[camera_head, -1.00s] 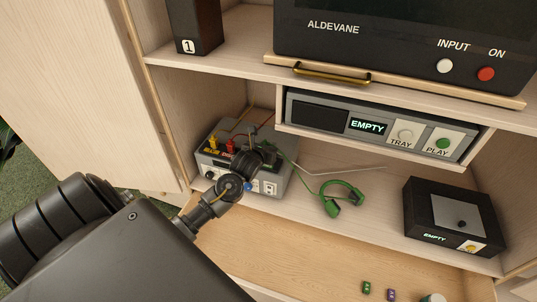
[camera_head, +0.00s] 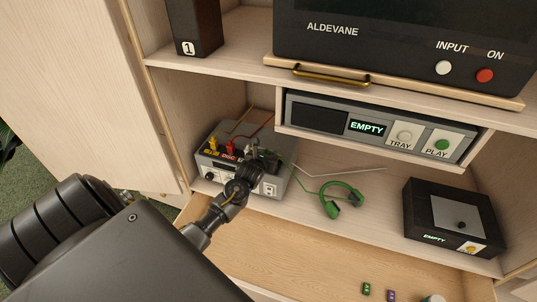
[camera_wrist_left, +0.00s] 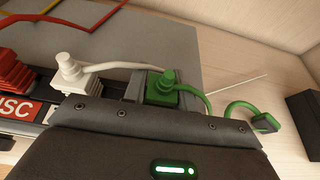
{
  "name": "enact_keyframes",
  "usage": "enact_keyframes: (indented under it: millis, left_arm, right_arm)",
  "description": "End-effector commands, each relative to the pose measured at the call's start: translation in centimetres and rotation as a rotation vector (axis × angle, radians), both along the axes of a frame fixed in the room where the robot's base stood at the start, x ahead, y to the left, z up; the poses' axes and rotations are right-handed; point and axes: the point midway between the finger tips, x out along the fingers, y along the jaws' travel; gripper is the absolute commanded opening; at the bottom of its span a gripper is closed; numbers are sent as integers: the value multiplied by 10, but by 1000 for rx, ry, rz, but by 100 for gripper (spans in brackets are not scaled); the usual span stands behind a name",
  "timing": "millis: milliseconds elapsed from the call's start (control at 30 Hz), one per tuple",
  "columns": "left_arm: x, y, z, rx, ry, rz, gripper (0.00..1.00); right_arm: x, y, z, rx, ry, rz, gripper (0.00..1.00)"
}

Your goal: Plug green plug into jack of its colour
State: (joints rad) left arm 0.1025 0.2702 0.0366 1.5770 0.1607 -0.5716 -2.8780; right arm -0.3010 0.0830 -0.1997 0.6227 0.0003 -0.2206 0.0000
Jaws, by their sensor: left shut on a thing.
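The green plug (camera_wrist_left: 162,90) stands upright at the far edge of my left gripper (camera_wrist_left: 150,108) in the left wrist view. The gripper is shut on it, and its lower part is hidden. In the head view my left gripper (camera_head: 264,158) is at the right side of the grey jack box (camera_head: 205,165) and covers part of its top. A white plug (camera_wrist_left: 75,75) and a red plug (camera_wrist_left: 14,75) stand on the box, the red one by a "DISC" label. The jack under the green plug is hidden, so I cannot tell if it is seated.
Green headphones (camera_head: 343,200) lie on the shelf to the right, with a green cable running toward the plug. A black box (camera_head: 455,215) marked "EMPTY" stands further right. A disc player (camera_head: 380,125) is above. Small coloured pieces lie in the drawer below (camera_head: 270,260).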

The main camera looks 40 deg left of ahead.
Motion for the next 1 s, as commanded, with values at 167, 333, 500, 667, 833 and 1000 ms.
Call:
enact_keyframes:
  millis: [167,333,500,667,833,1000]
  left_arm:
    - [0,0,-2,1,0,0,36]
    - [0,0,-2,0,0,0,49]
    - [0,0,-2,0,0,0,49]
    - [-6,-2,3,2,0,-1,49]
    - [-34,-11,14,2,2,-2,49]
    - [-65,-23,29,2,0,-2,49]
  right_arm:
    - [0,0,-1,1,0,0,36]
    - [0,1,-1,1,1,0,36]
    - [0,1,-1,1,1,0,36]
    - [0,2,1,2,1,0,36]
    - [0,3,2,4,1,-1,36]
    - [0,5,3,5,1,-2,36]
